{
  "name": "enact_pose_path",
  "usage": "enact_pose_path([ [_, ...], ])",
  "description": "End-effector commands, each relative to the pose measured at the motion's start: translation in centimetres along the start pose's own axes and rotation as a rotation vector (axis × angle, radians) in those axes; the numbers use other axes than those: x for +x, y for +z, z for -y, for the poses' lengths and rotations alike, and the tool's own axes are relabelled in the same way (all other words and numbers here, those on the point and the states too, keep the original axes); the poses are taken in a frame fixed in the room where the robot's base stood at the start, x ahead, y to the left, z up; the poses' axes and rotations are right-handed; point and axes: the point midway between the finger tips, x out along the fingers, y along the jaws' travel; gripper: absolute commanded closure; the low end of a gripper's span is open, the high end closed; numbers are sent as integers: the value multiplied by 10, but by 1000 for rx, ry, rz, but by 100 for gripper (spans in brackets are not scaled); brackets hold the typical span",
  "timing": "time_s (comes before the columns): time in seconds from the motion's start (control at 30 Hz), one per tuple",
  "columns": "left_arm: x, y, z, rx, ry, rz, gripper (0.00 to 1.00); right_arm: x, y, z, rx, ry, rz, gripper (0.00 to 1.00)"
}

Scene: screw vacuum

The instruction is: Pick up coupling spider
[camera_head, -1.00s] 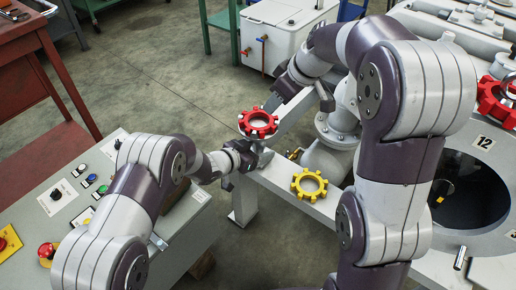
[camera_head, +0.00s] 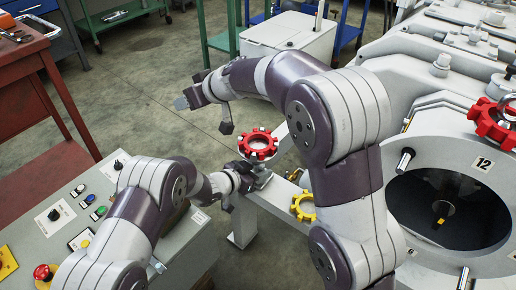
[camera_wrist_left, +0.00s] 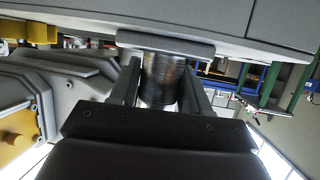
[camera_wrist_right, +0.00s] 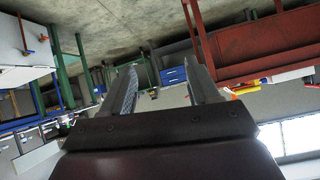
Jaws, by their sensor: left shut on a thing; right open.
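A red toothed ring (camera_head: 258,145) shows in the head view just above my left gripper. A yellow toothed ring (camera_head: 303,207) lies on the grey beam, partly hidden behind my right arm. I cannot tell which of them is the coupling spider. My left gripper (camera_head: 258,180) is shut on a grey metal cylinder (camera_wrist_left: 162,80). In the left wrist view the cylinder stands between the fingers (camera_wrist_left: 162,88), against a flat grey plate. My right gripper (camera_head: 184,102) is open and empty, left of and beyond the red ring. Its spread fingers (camera_wrist_right: 160,85) show in the right wrist view.
A control panel (camera_head: 60,215) with buttons is at the lower left. A grey machine with a round dark opening (camera_head: 445,215) and a red toothed wheel (camera_head: 493,122) is at the right. A red cart (camera_head: 30,75) stands at far left. Open floor (camera_head: 140,110) lies between.

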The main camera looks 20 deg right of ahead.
Motion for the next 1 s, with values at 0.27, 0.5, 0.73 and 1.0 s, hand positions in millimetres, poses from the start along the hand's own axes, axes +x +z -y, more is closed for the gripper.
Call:
enact_pose_path([
  [0.27, 0, 0, 1, -1, -2, 0, 100, 14, -11, -52, 699, 648, -182, 40],
  [0.5, 0, 0, 1, -1, -2, 0, 100, -32, 76, -55, 1018, 1010, 147, 40],
  [0.73, 0, 0, 1, -1, -1, 0, 100, -35, 102, -66, 1006, 1077, 228, 40],
  [1.0, 0, 0, 1, -1, -2, 0, 100, -10, 132, -95, 1006, 1075, 225, 40],
])
